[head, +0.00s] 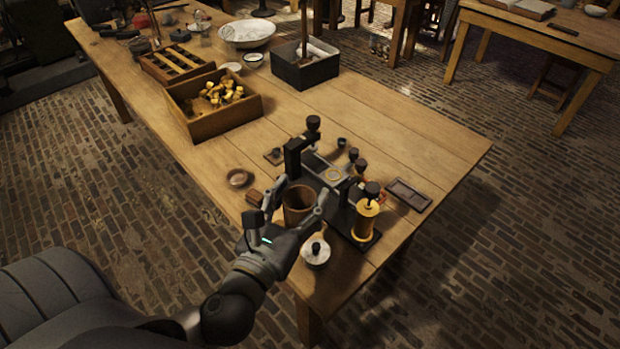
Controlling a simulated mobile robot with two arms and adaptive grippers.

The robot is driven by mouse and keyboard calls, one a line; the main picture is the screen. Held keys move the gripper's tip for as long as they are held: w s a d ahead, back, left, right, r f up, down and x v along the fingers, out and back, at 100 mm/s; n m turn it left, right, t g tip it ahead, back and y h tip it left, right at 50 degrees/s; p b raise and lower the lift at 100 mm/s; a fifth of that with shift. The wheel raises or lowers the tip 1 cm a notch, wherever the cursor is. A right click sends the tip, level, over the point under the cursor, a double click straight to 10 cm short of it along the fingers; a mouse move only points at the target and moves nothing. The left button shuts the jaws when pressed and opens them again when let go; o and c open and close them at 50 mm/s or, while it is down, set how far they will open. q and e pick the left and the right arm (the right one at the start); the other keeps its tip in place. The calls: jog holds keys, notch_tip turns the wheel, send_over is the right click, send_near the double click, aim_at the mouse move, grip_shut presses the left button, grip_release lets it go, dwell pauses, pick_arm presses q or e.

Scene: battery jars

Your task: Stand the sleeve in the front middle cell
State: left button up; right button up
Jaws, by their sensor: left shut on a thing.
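My left gripper (300,194) comes in from the lower left, with one finger on each side of a brown, open-topped cylinder, which looks like the sleeve (298,208). It is shut on the sleeve, which is about upright. The sleeve is at the near side of a black stand (319,161) with dark posts. I cannot tell whether its bottom touches anything. A yellow cylinder with a dark knob (364,222) stands at the stand's right end. The front middle cell cannot be made out clearly; the gripper and sleeve hide part of the stand. My right gripper is not in view.
A white round lidded piece with a black knob (315,252) stands close to the gripper near the table's front edge. A small brown dish (238,178) is to the left. A dark flat tray (408,195) lies right. A wooden box (188,127) with yellowish blocks stands farther back.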

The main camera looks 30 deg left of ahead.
aim_at(293, 193)
pick_arm(q)
jog(key=shift+w+a+f+b, duration=0.35)
jog(key=shift+w+a, duration=0.05)
jog(key=shift+a, duration=0.2)
jog(key=shift+w+a+f+b, duration=0.3)
jog(key=shift+w+a, duration=0.1)
jog(key=shift+a, duration=0.15)
jog(key=shift+w+a+f+b, duration=0.55)
jog(key=shift+w+a+f, duration=0.8)
jog(key=shift+f, duration=0.55)
jog(key=shift+w+a+f+b, duration=0.55)
jog(key=shift+w+a+f, duration=0.75)
jog(key=shift+f, duration=0.65)
jog(key=shift+w+a+f+b, duration=0.55)
jog(key=shift+w+a+f, duration=0.75)
jog(key=shift+f, duration=0.6)
jog(key=shift+s, duration=0.1)
jog(key=shift+f, duration=0.2)
jog(key=o, duration=0.7)
jog(key=shift+r, duration=0.2)
